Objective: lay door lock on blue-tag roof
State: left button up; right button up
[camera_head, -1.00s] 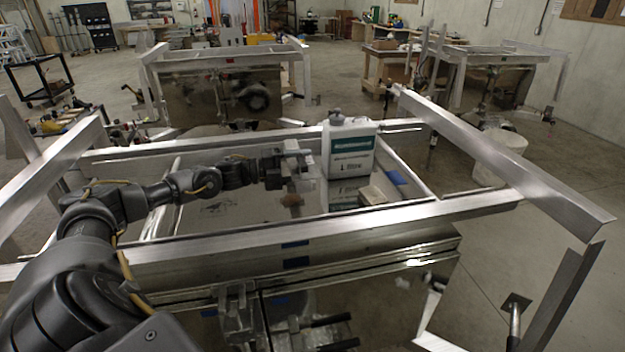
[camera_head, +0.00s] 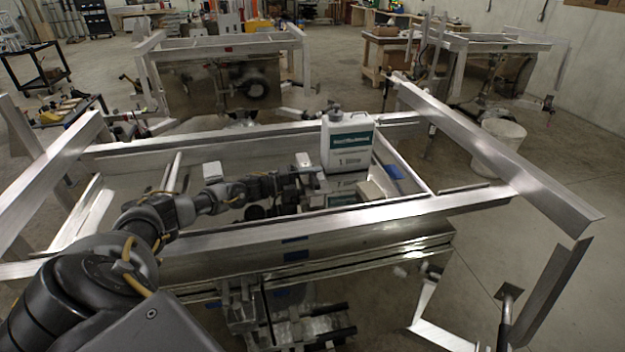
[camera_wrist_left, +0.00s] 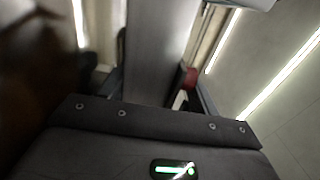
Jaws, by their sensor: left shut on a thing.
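My left gripper (camera_head: 308,186) is shut on a grey metal piece, which I take to be the door lock (camera_wrist_left: 158,45). In the left wrist view it is a broad flat bar between the fingers. In the head view its pale upper part (camera_head: 302,160) stands above the fingers; the rest is hidden by the gripper. The gripper is low over the shiny roof (camera_head: 250,158) of the near trailer, just left of the white jug. A blue tag (camera_head: 392,172) shows on the right of this roof. Contact with the roof cannot be told. My right gripper is not in view.
The white jug (camera_head: 347,142) stands upright on the roof, with a small pale box (camera_head: 370,190) to its right front. A raised aluminium beam (camera_head: 490,150) runs along the right. The front rail (camera_head: 400,210) lies under my arm.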

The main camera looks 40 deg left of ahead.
pick_arm(q)
jog(key=shift+r, duration=0.15)
jog(key=shift+s+f+b, duration=0.1)
jog(key=shift+f+b, duration=0.1)
jog(key=shift+b, duration=0.1)
jog(key=o, duration=1.2)
jog(key=shift+o, duration=0.2)
jog(key=shift+r+p, duration=0.25)
jog(key=shift+p, duration=0.1)
jog(key=b+v, duration=0.1)
jog(key=v, duration=0.2)
jog(key=b+v, duration=0.2)
jog(key=v, duration=0.2)
jog(key=b+v, duration=0.1)
jog(key=v, duration=0.2)
jog(key=shift+s+a+f+b, duration=0.15)
jog(key=shift+s+f+b, duration=0.1)
jog(key=shift+f+b, duration=0.1)
jog(key=shift+s+a+r, duration=0.25)
jog(key=shift+s+a, duration=0.15)
jog(key=shift+s, duration=0.15)
